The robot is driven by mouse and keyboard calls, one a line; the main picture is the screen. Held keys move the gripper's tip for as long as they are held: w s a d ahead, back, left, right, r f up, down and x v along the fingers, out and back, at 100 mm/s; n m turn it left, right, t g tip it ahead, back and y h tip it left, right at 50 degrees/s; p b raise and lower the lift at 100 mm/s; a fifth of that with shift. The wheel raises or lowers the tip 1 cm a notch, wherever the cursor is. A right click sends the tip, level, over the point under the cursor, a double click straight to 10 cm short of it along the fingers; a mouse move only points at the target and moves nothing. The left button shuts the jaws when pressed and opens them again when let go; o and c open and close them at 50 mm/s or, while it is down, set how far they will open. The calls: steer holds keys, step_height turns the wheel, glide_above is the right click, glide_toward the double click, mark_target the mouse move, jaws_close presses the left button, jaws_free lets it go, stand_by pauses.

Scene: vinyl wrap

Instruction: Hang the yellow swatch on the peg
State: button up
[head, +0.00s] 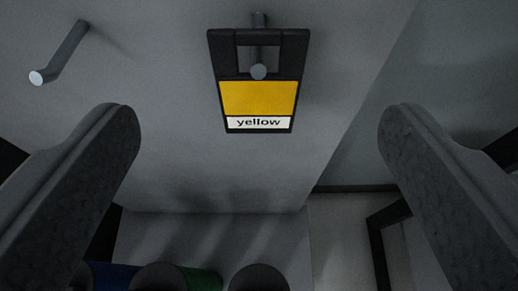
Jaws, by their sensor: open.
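The yellow swatch (259,98) is a dark tag with a square opening at its top, a yellow panel and a white label reading "yellow". It hangs on a grey peg (258,71), whose end shows through the opening. The swatch is upright, close to the pale wall. My gripper (259,130) is open, with one finger at the left and one at the right of the picture. The fingers are well apart from the swatch, and nothing is between them in contact.
A second, bare peg (58,53) sticks out of the wall (180,130) at the upper left. Dark, blue and green roll ends (200,279) show at the bottom. A dark frame (378,245) stands at the lower right. The wall between the pegs is clear.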

steer(key=shift+v, duration=1.4)
steer(key=s+r+t+y, duration=0.1)
steer(key=s+r, duration=0.2)
steer(key=r, duration=1.4)
steer(key=s+r+t, duration=0.1)
steer(key=s+r, duration=0.3)
steer(key=r, duration=1.3)
steer(key=s+r+h, duration=0.1)
steer(key=s+r, duration=0.8)
steer(key=r, duration=0.1)
steer(key=shift+r, duration=0.2)
steer(key=shift+s+a, duration=0.1)
